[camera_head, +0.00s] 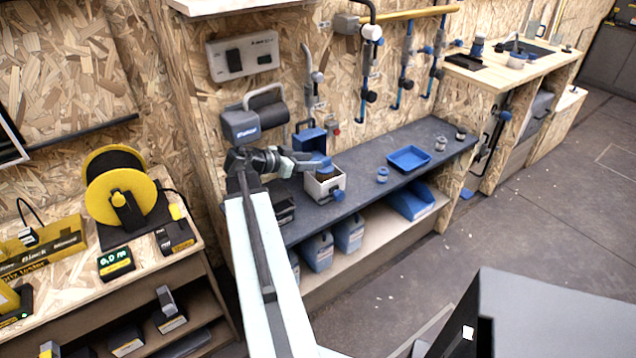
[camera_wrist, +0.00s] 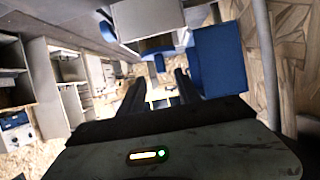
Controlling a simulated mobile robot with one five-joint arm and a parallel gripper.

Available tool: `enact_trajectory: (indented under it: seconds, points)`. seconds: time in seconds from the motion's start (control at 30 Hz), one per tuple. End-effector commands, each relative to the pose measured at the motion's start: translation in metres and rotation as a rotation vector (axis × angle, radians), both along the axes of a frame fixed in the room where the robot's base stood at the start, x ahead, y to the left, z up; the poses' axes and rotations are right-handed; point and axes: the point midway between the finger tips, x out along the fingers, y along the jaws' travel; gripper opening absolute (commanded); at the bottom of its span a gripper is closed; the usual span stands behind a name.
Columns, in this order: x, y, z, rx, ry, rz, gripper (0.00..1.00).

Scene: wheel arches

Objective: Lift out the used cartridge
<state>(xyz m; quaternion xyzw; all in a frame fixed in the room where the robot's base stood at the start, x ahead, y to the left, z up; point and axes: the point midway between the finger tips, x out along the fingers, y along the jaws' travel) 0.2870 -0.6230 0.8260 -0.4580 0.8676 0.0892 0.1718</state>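My gripper (camera_head: 312,163) reaches over the left part of the dark workbench (camera_head: 350,190). Its fingers are beside the top of an open, pale grey box-shaped housing (camera_head: 324,188) with a blue knob on its front. A blue part shows at the housing's top, close to the fingertips; I cannot tell whether they touch. In the wrist view the two dark fingers (camera_wrist: 160,88) stand apart with nothing clearly between them. No cartridge can be made out for certain; one inside the housing would be hidden by its walls and my gripper.
A blue tray (camera_head: 408,158) lies on the bench, with a small blue-and-grey jar (camera_head: 382,175) to its left and two more jars to its right. The bench between housing and jar is clear.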

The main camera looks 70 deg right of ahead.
Motion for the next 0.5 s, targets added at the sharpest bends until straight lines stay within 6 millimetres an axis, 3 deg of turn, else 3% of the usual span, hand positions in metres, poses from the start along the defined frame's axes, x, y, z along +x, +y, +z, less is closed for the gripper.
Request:
enact_trajectory:
  seconds: [0.3,0.5]
  points:
    - [-0.002,-0.014,-0.010,0.002,0.000,0.018,0.40]
    - [-0.019,-0.036,-0.022,0.004,0.000,0.018,0.40]
